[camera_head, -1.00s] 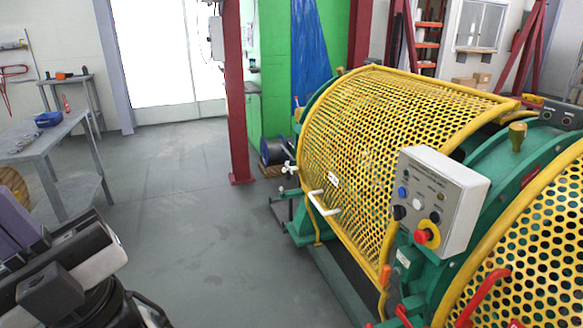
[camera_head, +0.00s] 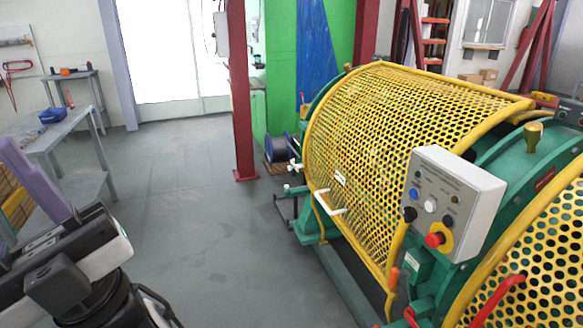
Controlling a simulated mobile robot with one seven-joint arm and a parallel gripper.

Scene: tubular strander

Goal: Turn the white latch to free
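A small white fitting (camera_head: 294,166), which looks like the white latch, sits at the far left end of the yellow perforated guard (camera_head: 400,125). It is too small to tell how it is turned. A white U-shaped handle (camera_head: 328,203) is fixed low on the guard's front edge. The guard appears closed over the green machine. My arm shows at the lower left, well apart from the guard and the latch. My gripper's fingertips cannot be made out in the view.
A grey control box (camera_head: 452,205) with a red button juts out at the right, beside the guard. A red post (camera_head: 241,95) stands behind the machine's left end. A grey table (camera_head: 62,130) stands at left. Open grey floor (camera_head: 215,250) lies between.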

